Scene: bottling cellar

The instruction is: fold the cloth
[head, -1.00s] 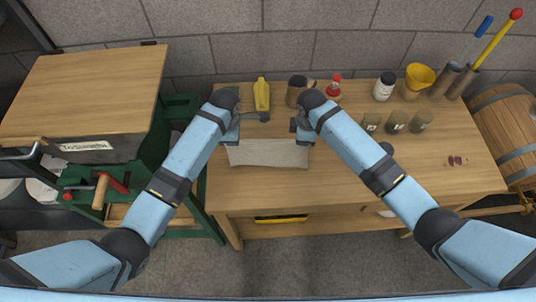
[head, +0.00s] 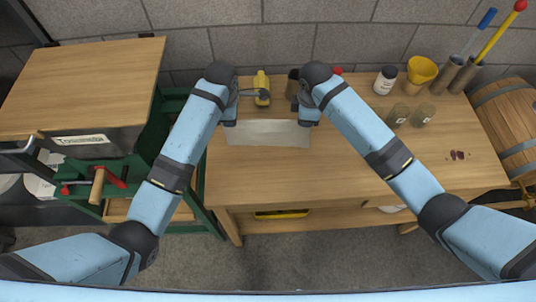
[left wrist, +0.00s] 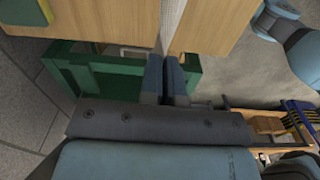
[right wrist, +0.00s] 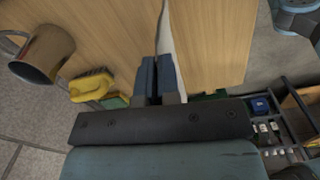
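The pale grey cloth (head: 268,133) spans between my two grippers over the left part of the wooden bench. My left gripper (head: 230,122) is at its left end and my right gripper (head: 303,121) at its right end. In the left wrist view the fingers are shut, with a narrow strip of cloth (left wrist: 172,25) running away from them. In the right wrist view the fingers are also shut, and the cloth (right wrist: 166,28) shows as a thin pale edge. The cloth seems held up rather than flat; its lower edge's contact with the bench is unclear.
A metal mug (right wrist: 45,52) is near my right gripper. A white jar (head: 385,80), yellow funnel (head: 421,72) and greenish jars (head: 422,116) stand at the back right. The bench's front middle (head: 290,178) is clear.

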